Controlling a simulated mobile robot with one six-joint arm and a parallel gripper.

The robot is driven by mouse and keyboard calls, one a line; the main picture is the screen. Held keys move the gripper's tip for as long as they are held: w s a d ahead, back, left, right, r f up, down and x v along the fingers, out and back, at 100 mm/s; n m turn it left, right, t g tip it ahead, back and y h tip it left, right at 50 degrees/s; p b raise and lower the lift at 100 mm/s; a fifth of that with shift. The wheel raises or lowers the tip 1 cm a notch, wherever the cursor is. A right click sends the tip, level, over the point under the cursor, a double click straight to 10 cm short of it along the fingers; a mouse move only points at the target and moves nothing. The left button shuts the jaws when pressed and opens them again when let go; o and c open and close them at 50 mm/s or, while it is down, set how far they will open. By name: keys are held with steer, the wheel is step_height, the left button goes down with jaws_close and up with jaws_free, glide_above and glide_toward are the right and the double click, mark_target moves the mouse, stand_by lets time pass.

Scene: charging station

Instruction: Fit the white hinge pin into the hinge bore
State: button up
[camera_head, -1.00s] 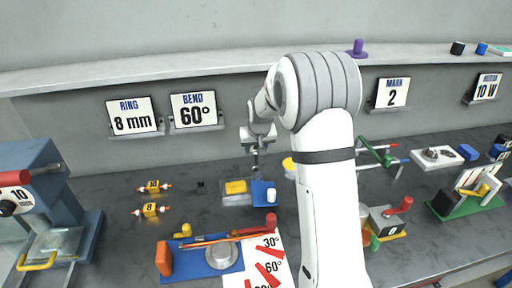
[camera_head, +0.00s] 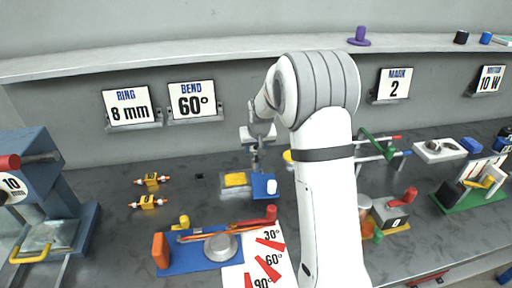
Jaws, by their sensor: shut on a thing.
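The hinge lies on the table in the middle of the head view, with a yellow part (camera_head: 236,180) on a grey base and a blue block (camera_head: 261,181) at its right. A small white upright piece (camera_head: 271,187) stands on the blue block. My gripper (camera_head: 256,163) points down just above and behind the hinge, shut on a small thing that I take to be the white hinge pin. The pin is too small to make out between the fingers. The bore cannot be seen. I cannot tell whether the held thing touches the hinge.
A blue bending board (camera_head: 190,262) with a grey disc lies in front of the hinge, beside an angle sheet (camera_head: 236,277). Two yellow-bodied parts (camera_head: 150,202) lie to the left. A blue press (camera_head: 40,190) stands far left. My arm hides table to the right of the hinge.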

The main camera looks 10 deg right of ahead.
steer(key=shift+f+b, duration=1.3)
steer(key=shift+f, duration=0.45)
steer(key=o, duration=1.1)
steer(key=shift+c, duration=0.2)
steer(key=v, duration=0.8)
steer(key=s+r, duration=0.3)
steer(key=s, duration=0.5)
steer(key=s+r, duration=0.3)
steer(key=s, duration=0.5)
steer(key=s+f+g, duration=0.1)
steer(key=s, duration=1.7)
steer(key=shift+g, duration=0.4)
